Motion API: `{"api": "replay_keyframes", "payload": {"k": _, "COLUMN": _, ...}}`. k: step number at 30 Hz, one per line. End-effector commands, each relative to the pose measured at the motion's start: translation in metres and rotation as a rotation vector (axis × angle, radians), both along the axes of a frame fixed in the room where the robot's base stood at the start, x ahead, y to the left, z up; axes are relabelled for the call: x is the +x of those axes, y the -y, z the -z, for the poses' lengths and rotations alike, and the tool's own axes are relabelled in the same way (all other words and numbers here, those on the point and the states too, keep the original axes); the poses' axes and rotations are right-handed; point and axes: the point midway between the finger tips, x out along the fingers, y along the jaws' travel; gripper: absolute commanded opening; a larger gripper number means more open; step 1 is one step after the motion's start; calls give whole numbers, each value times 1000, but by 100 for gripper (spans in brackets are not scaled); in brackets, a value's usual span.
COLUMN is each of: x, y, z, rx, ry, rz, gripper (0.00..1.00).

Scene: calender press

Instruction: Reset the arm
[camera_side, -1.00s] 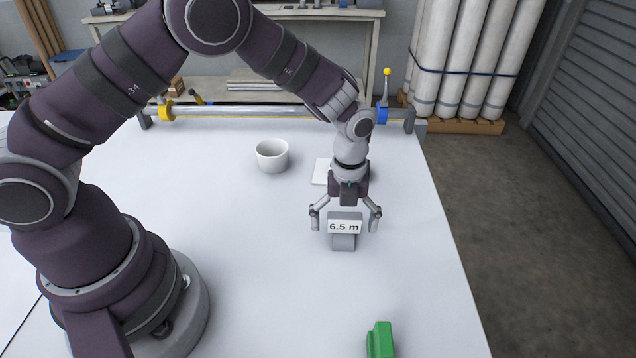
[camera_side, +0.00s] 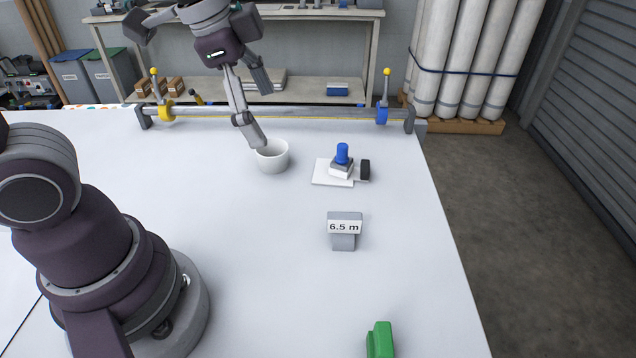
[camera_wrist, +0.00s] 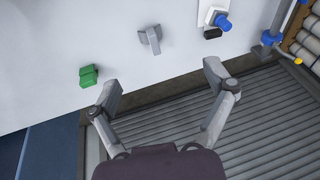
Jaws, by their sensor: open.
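My gripper (camera_side: 261,113) is raised at the upper middle of the side view, tilted, with its two fingers spread wide and nothing between them. The lower finger shows in front of the cup from this angle; I cannot tell whether they touch. In the wrist view, my gripper (camera_wrist: 162,84) is also open and empty, and the table lies beyond its fingertips. The grey stand with a "6.5 m" label (camera_side: 344,228) stands upright on the table, clear of my gripper. It also shows in the wrist view (camera_wrist: 150,40).
A white cup (camera_side: 272,158) stands near the rail (camera_side: 290,113), which has yellow and blue levers at its ends. A white plate (camera_side: 322,175) bears a blue-knobbed piece (camera_side: 342,153). A green block (camera_side: 380,341) is at the front.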

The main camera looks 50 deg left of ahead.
Motion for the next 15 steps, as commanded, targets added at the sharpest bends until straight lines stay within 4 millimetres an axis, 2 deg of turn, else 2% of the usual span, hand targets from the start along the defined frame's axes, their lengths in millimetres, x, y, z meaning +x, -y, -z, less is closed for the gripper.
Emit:
{"api": "replay_keyframes", "payload": {"k": 1, "x": -14, "y": -7, "z": -3, "rx": -55, "ry": 40, "rz": -176, "gripper": 83}}
{"api": "replay_keyframes", "payload": {"k": 3, "x": -28, "y": -13, "z": -2, "rx": -135, "ry": 82, "rz": -406, "gripper": 83}}
{"api": "replay_keyframes", "payload": {"k": 6, "x": -41, "y": -19, "z": 2, "rx": -214, "ry": 121, "rz": -616, "gripper": 83}}
{"api": "replay_keyframes", "payload": {"k": 9, "x": -45, "y": -21, "z": 4, "rx": -248, "ry": 133, "rz": -700, "gripper": 83}}
{"api": "replay_keyframes", "payload": {"k": 15, "x": -45, "y": -21, "z": 4, "rx": -252, "ry": 132, "rz": -707, "gripper": 83}}
